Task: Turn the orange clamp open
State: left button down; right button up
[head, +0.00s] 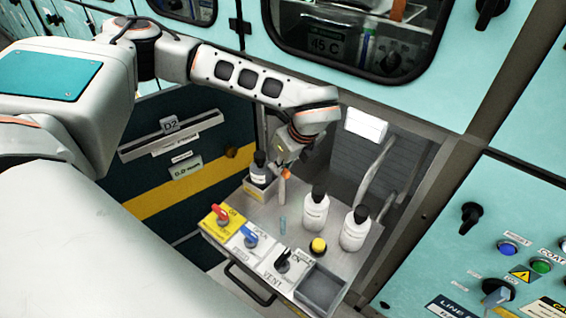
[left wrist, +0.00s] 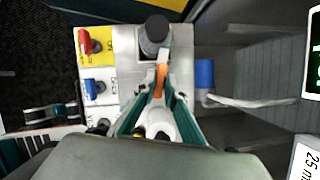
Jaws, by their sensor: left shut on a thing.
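The orange clamp (head: 286,173) is a small orange piece at the back of the grey bench top, just right of a dark-capped bottle. In the left wrist view the orange clamp (left wrist: 160,80) lies between my fingertips, below the dark round cap. My left gripper (head: 281,170) reaches down to it from behind. In the left wrist view my left gripper (left wrist: 161,88) is shut on the clamp, with a finger on each side. The fingers hide part of the clamp, and I cannot tell its turn angle. My right gripper is not in view.
White bottles (head: 315,211) stand right of the clamp. A red handle (head: 220,214), a blue handle (head: 249,238), a black handle (head: 283,260) and a yellow knob (head: 318,246) line the front. A grey tray (head: 321,287) sits at front right. Hoses (head: 376,172) run behind.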

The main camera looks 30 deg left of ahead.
pick_arm(q)
jog(key=m+t, duration=0.1)
jog(key=m, duration=0.1)
jog(key=shift+s+m+h, duration=0.1)
jog(key=shift+m+h, duration=0.2)
jog(key=shift+m, duration=0.1)
jog(key=m, duration=0.2)
jog(key=shift+a+m+t+h, duration=0.1)
jog(key=shift+m+t+h, duration=0.2)
jog(key=shift+m+t, duration=0.1)
jog(key=m+h+b, duration=0.1)
jog(key=m, duration=0.2)
jog(key=shift+s+a+t, duration=0.1)
jog(key=shift+t, duration=0.3)
jog(key=m+h, duration=0.1)
jog(key=m, duration=0.1)
jog(key=m+b, duration=0.1)
jog(key=m, duration=0.2)
jog(key=shift+a+t+h, duration=0.1)
jog(key=shift+t+h, duration=0.2)
jog(key=shift+h, duration=0.1)
jog(key=shift+m+h, duration=0.3)
jog(key=shift+m, duration=0.4)
jog(key=c, duration=2.1)
grip_release()
